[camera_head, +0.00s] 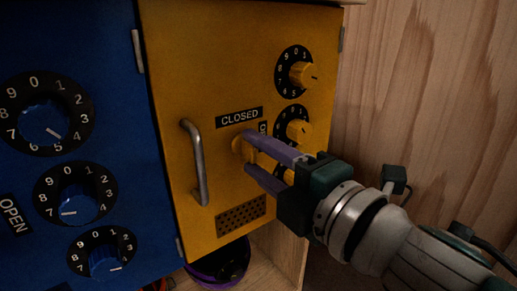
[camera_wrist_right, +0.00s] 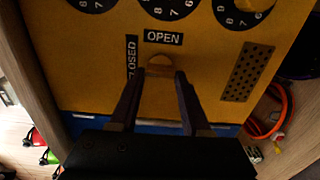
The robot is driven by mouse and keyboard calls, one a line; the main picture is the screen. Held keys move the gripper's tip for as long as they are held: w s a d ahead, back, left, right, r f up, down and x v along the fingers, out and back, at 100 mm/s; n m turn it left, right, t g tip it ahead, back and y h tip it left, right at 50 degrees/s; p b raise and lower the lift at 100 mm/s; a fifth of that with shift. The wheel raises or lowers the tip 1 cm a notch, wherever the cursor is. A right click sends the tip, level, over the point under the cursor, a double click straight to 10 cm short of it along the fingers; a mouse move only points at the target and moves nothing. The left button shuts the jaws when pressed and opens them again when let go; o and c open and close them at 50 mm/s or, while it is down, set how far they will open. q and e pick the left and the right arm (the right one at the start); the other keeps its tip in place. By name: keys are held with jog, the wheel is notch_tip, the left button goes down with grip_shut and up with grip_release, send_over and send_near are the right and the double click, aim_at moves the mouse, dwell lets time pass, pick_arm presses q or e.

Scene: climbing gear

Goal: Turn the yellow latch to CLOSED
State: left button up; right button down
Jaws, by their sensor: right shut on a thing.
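The latch also shows between the fingertips in the wrist view (camera_wrist_right: 160,62). The fingers cover much of it, so its exact angle is unclear. My left gripper is not in view.
A metal bar handle (camera_head: 197,163) stands out from the door left of the latch. Two yellow dials (camera_head: 302,75) are at upper right. A blue panel (camera_head: 110,30) with several dials is at left. A wooden wall (camera_head: 430,90) stands close on the right.

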jog(key=shift+c, duration=1.8)
grip_release()
jog(key=shift+s+d, duration=0.2)
jog(key=shift+s, duration=0.05)
jog(key=p+v, duration=0.3)
jog(key=v, duration=0.6)
jog(key=shift+s+d, duration=0.1)
